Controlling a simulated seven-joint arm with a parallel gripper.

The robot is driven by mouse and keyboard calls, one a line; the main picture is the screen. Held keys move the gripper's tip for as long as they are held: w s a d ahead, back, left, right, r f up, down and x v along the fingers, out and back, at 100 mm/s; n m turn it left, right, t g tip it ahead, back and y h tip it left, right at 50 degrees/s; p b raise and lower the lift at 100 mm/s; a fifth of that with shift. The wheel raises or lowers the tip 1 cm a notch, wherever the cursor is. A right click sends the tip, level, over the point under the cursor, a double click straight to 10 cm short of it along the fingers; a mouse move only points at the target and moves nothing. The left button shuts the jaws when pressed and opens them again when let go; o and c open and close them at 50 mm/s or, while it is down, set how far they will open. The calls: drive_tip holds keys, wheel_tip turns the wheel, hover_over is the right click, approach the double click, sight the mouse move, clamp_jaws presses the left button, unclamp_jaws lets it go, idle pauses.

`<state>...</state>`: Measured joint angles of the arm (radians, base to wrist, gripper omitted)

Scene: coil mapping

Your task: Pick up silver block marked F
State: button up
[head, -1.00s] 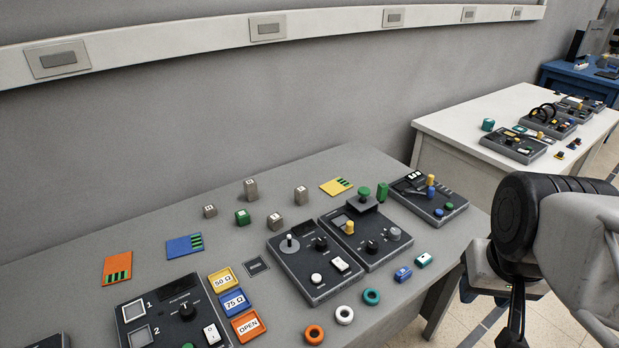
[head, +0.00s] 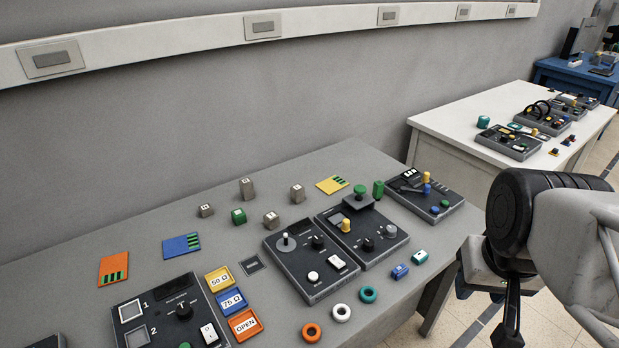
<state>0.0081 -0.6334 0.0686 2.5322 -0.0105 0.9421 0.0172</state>
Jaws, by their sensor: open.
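Several silver blocks stand loose near the back middle of the grey table. There is a small one at left (head: 206,211), a taller one at the back (head: 247,189), one at right (head: 297,194) and one nearer the front (head: 271,220). Each has a pale mark on top, too small to read, so I cannot tell which is F. My gripper (head: 487,303) is at the right, beyond the table's right edge, far from the blocks. Its dark fingers are apart and partly cut off by the lower edge of the picture; nothing shows between them.
A green block (head: 238,217) stands among the silver ones. Dark control panels (head: 310,268) with knobs lie in front and to the right. Coloured cards (head: 182,246) and rings (head: 341,313) lie around. A wall (head: 200,110) rises behind; a white table (head: 455,133) stands farther right.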

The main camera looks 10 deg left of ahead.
idle(0.5)
drive_tip(key=o, duration=0.6)
drive_tip(key=shift+c, duration=0.2)
drive_tip(key=m+t+y, duration=0.2)
drive_tip(key=m+y, duration=0.9)
drive_tip(key=m, duration=0.6)
hover_over(301, 190)
drive_tip(key=s+d, duration=1)
drive_tip(key=s, duration=0.3)
wheel_tip(301, 190, down, 12)
drive_tip(key=w+a+f+m+t, duration=0.1)
drive_tip(key=w+a+f+m, duration=0.1)
drive_tip(key=w+f, duration=0.1)
drive_tip(key=w+a+f+m+t, duration=0.1)
drive_tip(key=w+f+m, duration=0.2)
drive_tip(key=f, duration=0.3)
drive_tip(key=w+a+f+m+t, duration=0.1)
drive_tip(key=w+a+f+m, duration=0.1)
drive_tip(key=f, duration=0.3)
drive_tip(key=shift+w+a+m+t, duration=0.3)
drive_tip(key=shift+w+m+t, duration=0.1)
drive_tip(key=shift+w+m, duration=0.4)
drive_tip(key=shift+w, duration=0.15)
drive_tip(key=shift+x, duration=1.25)
